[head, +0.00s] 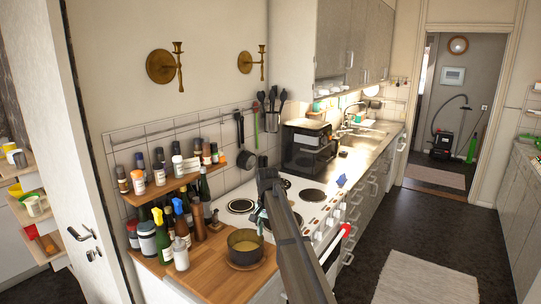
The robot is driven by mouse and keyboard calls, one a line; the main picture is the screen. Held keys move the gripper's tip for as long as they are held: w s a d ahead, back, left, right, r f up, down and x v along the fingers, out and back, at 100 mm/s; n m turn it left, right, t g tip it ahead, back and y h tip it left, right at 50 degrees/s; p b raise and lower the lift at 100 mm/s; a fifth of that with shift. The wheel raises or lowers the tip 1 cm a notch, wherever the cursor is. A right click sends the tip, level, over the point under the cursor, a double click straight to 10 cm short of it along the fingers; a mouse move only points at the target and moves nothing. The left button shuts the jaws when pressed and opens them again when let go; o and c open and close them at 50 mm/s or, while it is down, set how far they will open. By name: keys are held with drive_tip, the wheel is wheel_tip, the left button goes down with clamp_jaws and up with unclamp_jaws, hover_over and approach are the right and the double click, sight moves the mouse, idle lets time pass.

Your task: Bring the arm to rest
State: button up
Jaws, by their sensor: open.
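My arm rises from the bottom of the head view and bends over the white cooker (318,212). My gripper (260,222) hangs at its far end, over the left part of the cooker top. It is small and dark here, partly hidden by my arm, and I see nothing held in it. A dark pot (245,244) with yellowish contents stands on the wooden counter (212,275), just in front of and left of my gripper.
Bottles crowd the counter's left end and a small wooden shelf (170,188). A black microwave (308,146) stands beyond the cooker. A red-and-white cloth or handle (337,243) shows at the cooker's front. The dark floor (420,215) to the right is open, with a pale rug (425,280).

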drive_tip(key=s+d+f+n, duration=0.1)
drive_tip(key=s+d+f, duration=0.3)
drive_tip(key=s+f, duration=0.25)
drive_tip(key=s+d+f+n, duration=0.1)
drive_tip(key=s+d+f, duration=0.35)
drive_tip(key=f, duration=0.35)
drive_tip(key=s+d+f+n, duration=0.1)
drive_tip(key=s+d+f, duration=0.3)
drive_tip(key=s, duration=0.5)
drive_tip(key=s+d+f+n, duration=0.1)
drive_tip(key=s+d+f, duration=0.2)
drive_tip(key=s+f, duration=0.4)
drive_tip(key=s+d+f+n, duration=0.1)
drive_tip(key=s+d+f, duration=0.3)
drive_tip(key=s, duration=0.6)
drive_tip(key=s+a+f+g+b, duration=0.1)
drive_tip(key=s+f+g+b, duration=0.5)
drive_tip(key=s+f, duration=2.1)
wheel_tip(320, 180, down, 2)
drive_tip(key=b, duration=0.4)
drive_tip(key=shift+s+a+g, duration=0.15)
drive_tip(key=shift+s+g, duration=0.15)
drive_tip(key=shift+g, duration=0.1)
